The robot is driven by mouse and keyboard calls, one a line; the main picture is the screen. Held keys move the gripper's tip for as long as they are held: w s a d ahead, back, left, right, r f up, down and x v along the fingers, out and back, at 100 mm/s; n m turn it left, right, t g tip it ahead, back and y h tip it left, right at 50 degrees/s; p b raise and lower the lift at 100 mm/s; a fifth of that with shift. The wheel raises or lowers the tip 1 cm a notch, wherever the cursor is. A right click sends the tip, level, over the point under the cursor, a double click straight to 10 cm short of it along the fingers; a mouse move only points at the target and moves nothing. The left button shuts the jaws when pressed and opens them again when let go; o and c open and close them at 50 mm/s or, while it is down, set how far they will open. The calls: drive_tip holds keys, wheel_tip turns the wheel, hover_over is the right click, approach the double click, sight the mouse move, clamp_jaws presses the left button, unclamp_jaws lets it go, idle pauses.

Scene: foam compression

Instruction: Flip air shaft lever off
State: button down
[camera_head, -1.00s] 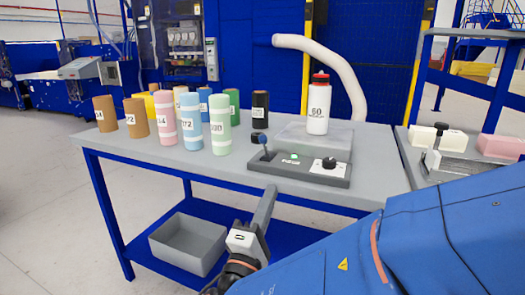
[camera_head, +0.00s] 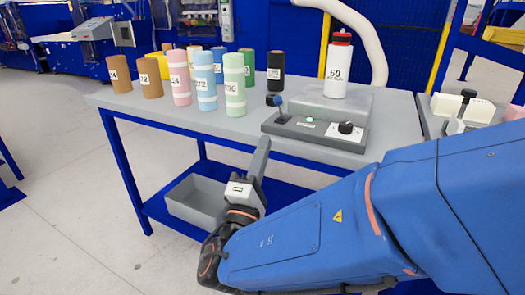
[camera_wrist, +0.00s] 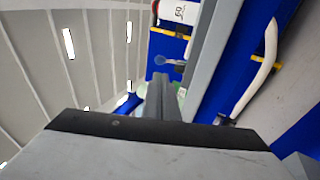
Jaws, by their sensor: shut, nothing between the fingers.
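My gripper (camera_head: 264,142) is shut and empty, pointing up in front of the table edge, below and slightly left of the lever.
A white bottle (camera_head: 338,66) with a red cap stands behind the box. Several coloured rolls, including a green one (camera_head: 235,88), stand on the left of the grey table (camera_head: 150,103). A grey bin (camera_head: 192,202) sits on the blue lower shelf. A second table stands at the right.

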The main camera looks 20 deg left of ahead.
approach(280, 98)
drive_tip(key=w, duration=0.3)
drive_tip(key=w+a+r, duration=0.1)
drive_tip(key=w, duration=0.1)
drive_tip(key=shift+w+a+r, duration=0.1)
drive_tip(key=shift+w, duration=0.05)
drive_tip(key=shift+r, duration=0.15)
drive_tip(key=shift+w+r+g+h, duration=0.35)
drive_tip(key=shift+r+g, duration=0.2)
drive_tip(key=shift+g, duration=0.15)
drive_tip(key=shift+w+r+m+g, duration=0.5)
drive_tip(key=shift+w+r+g, duration=0.3)
drive_tip(key=shift+g, duration=0.4)
drive_tip(key=w+g, duration=0.1)
drive_tip(key=w+r+g, duration=0.1)
drive_tip(key=g, duration=0.1)
drive_tip(key=w+g, duration=0.1)
drive_tip(key=shift+w+d+r+m+g+h, duration=0.2)
drive_tip(key=shift+d+r+m+g+h, duration=0.05)
drive_tip(key=shift+r+m+g, duration=0.05)
drive_tip(key=shift+s+f, duration=0.1)
